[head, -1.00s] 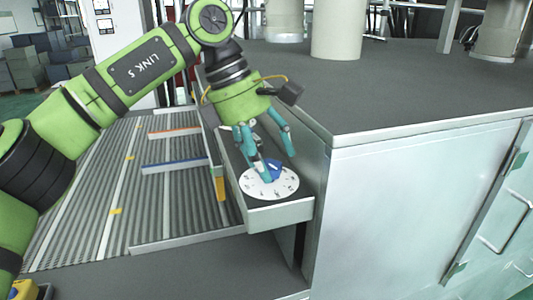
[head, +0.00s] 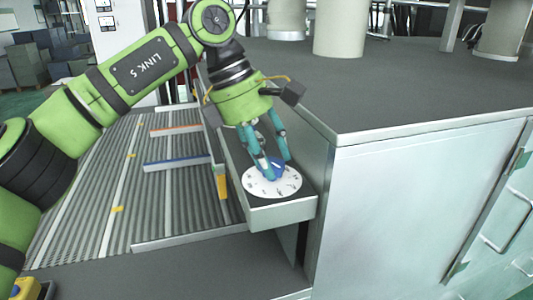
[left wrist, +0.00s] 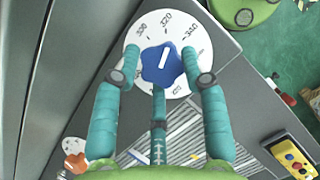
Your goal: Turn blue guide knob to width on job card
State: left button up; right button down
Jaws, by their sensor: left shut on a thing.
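The blue guide knob (head: 278,169) sits in the middle of a white round dial (head: 289,187). In the left wrist view the blue knob (left wrist: 153,70) has a white pointer line. It points up and slightly right, roughly towards the 320 mark on the dial (left wrist: 160,32), with 340 to its right. My left gripper (head: 274,166) is shut on the knob, its teal fingers around it from above; one finger partly hides the knob in the head view. My right gripper is in neither view. I cannot make out a job card.
The dial is on a narrow ledge (head: 288,214) beside a grey cabinet (head: 420,200). A ribbed conveyor bed (head: 90,205) with a blue rail (head: 176,164) and an orange rail (head: 175,131) lies to the left. White cylinders (head: 338,28) stand on the cabinet top.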

pick_arm(q)
jog(key=shift+s+d+f, duration=0.1)
jog(key=shift+s+d, duration=0.05)
dwell(0.8)
jog(key=o, duration=1.1)
jog(key=shift+o, duration=0.2)
jog(key=shift+d, duration=0.15)
jog(key=shift+a+r, duration=0.2)
jog(key=shift+r, duration=0.15)
jog(key=v, duration=1.1)
jog(key=shift+r, duration=0.25)
jog(key=shift+d, duration=0.1)
